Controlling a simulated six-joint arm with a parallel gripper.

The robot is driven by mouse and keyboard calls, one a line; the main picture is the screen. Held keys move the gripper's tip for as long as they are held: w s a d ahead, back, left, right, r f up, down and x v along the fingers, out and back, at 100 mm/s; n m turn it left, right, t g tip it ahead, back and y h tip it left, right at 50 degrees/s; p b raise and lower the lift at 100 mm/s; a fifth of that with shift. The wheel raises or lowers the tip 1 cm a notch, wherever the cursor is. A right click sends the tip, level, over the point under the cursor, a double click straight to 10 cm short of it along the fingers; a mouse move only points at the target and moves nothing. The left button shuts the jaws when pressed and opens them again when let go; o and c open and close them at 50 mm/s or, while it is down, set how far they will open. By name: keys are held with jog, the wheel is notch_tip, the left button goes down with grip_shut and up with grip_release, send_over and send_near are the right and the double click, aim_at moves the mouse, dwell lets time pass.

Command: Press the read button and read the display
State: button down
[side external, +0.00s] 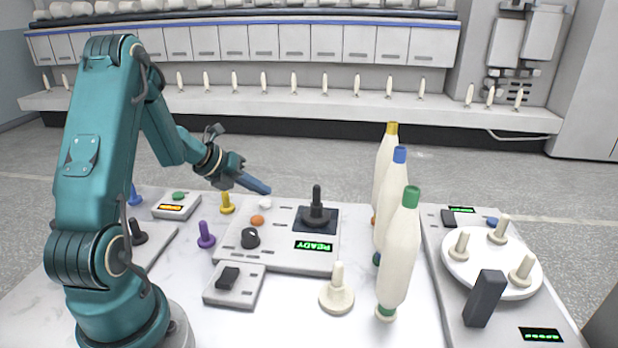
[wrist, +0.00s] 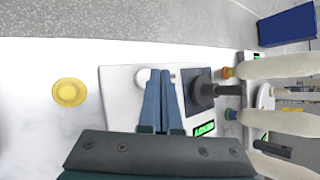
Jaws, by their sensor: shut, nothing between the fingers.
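A flat grey panel (side external: 290,258) in the middle of the table carries a white button (side external: 265,204), an orange button (side external: 257,221), a black knob (side external: 250,238) and a black spindle on a dark square (side external: 316,212). Which button is the read button I cannot tell. My gripper (side external: 262,188) is shut and empty, its blue fingers above the panel's back edge, near the white button and apparently above it. In the wrist view the fingertips (wrist: 160,73) lie beside the white button (wrist: 142,77); the display (wrist: 204,129) shows to their right.
Tall cream bobbins (side external: 401,255) stand right of the panel. Further right is a unit with a round white plate (side external: 480,285) holding pegs. A yellow peg (side external: 227,204), a purple peg (side external: 206,236) and a small box with an orange display (side external: 173,207) stand left.

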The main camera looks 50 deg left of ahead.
aim_at(261, 203)
jog(key=shift+f, duration=0.1)
jog(key=shift+f, duration=0.35)
jog(key=shift+f, duration=0.4)
dwell(0.9)
jog(key=shift+r, duration=0.8)
jog(key=shift+r, duration=2.55)
